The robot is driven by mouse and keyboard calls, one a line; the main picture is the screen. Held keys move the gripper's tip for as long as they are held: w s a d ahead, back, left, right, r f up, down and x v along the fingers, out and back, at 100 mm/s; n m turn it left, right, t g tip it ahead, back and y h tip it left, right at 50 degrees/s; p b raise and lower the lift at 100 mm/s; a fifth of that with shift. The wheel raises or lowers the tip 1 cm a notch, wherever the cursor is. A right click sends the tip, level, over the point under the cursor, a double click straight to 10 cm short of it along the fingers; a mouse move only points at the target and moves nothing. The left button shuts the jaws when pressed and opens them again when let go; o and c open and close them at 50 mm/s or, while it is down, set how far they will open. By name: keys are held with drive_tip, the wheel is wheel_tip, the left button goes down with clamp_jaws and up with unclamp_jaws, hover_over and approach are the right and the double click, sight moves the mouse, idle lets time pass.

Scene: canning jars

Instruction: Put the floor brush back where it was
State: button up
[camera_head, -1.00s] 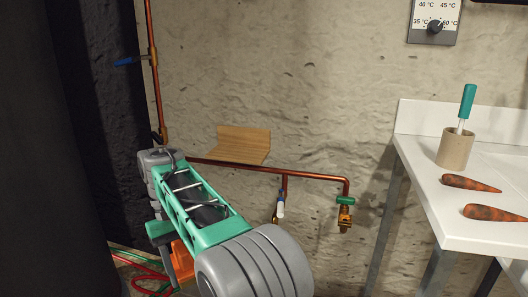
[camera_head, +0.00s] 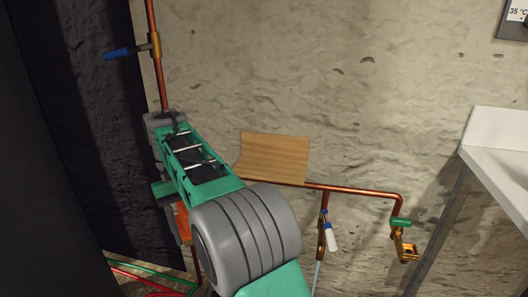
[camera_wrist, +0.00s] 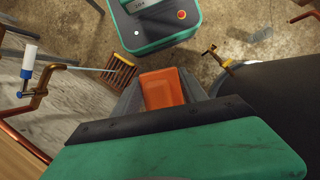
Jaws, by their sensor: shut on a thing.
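An orange block (camera_wrist: 162,88), which I take to be part of the floor brush, sits between my gripper's grey fingers in the wrist view. My gripper (camera_wrist: 160,100) is shut on it. In the head view the orange part (camera_head: 183,223) shows just below my gripper (camera_head: 170,205), beside the dark wall corner and left of the wooden shelf. The brush's bristles are not clearly visible; my arm and gripper hide much of it. I cannot tell which place the brush came from.
An empty wooden shelf (camera_head: 272,158) is on the wall, just above a copper pipe (camera_head: 345,189). A white-handled tap (camera_head: 330,236) and green-handled valve (camera_head: 400,222) hang below. A blue-lever valve (camera_head: 120,53) is upper left. A slatted brown grate (camera_wrist: 123,66) lies on the floor. A white table (camera_head: 500,165) stands right.

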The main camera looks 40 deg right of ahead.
drive_tip(key=s+d+r+m+y+p, duration=0.1)
drive_tip(key=s+d+r+m+p, duration=0.1)
drive_tip(key=s+d+r+p, duration=0.5)
drive_tip(key=s+d+r+m+t+y+p, duration=0.1)
drive_tip(key=s+d+r+m+p, duration=0.15)
drive_tip(key=d+r+p, duration=0.65)
drive_tip(key=s+d+r+m+y+p, duration=0.1)
drive_tip(key=s+d+r+m+p, duration=0.3)
drive_tip(key=r+p, duration=0.7)
drive_tip(key=w+a+f+m+t+p, duration=0.15)
drive_tip(key=w+f+m+t, duration=0.3)
drive_tip(key=m, duration=0.45)
drive_tip(key=w+f+m+t+p, duration=0.2)
drive_tip(key=w+f+m+t, duration=0.15)
drive_tip(key=w+m, duration=0.4)
drive_tip(key=w+d+f+m, duration=0.1)
drive_tip(key=w+d+f, duration=0.3)
drive_tip(key=w+d+f+m+g+p, duration=0.1)
drive_tip(key=w+d+f, duration=0.3)
drive_tip(key=d+f, duration=0.1)
drive_tip(key=shift+w+d+f+h, duration=0.2)
drive_tip(key=shift+w+d+h, duration=0.1)
drive_tip(key=shift+h, duration=0.1)
drive_tip(key=shift+w+d+f, duration=0.15)
drive_tip(key=shift+f, duration=0.15)
drive_tip(key=shift+w+d+f+p, duration=0.1)
drive_tip(key=shift+f+p, duration=0.3)
drive_tip(key=shift+f, duration=1.2)
